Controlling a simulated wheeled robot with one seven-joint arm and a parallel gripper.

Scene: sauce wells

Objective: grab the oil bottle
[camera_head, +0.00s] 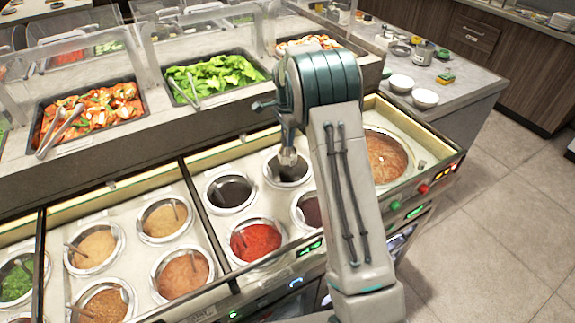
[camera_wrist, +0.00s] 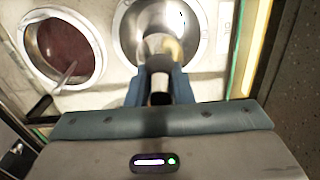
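The oil bottle shows in the wrist view as a pale, clear body with a yellowish side (camera_wrist: 172,49) and a dark narrow part below it in the picture. It is inside or just above a round metal well. My gripper (camera_wrist: 159,78) has its two blue fingers on either side of the dark part, very close to it. I cannot tell whether they press on it. In the head view my gripper (camera_head: 288,146) points down over the metal well (camera_head: 287,171), and the bottle is small and mostly hidden there.
A well of dark red sauce with a ladle (camera_wrist: 66,50) lies left of the metal well in the wrist view. The head view shows red sauce (camera_head: 255,241), dark sauce (camera_head: 231,191) and a large brown pot (camera_head: 385,156). Trays of lettuce (camera_head: 215,76) stand behind clear guards.

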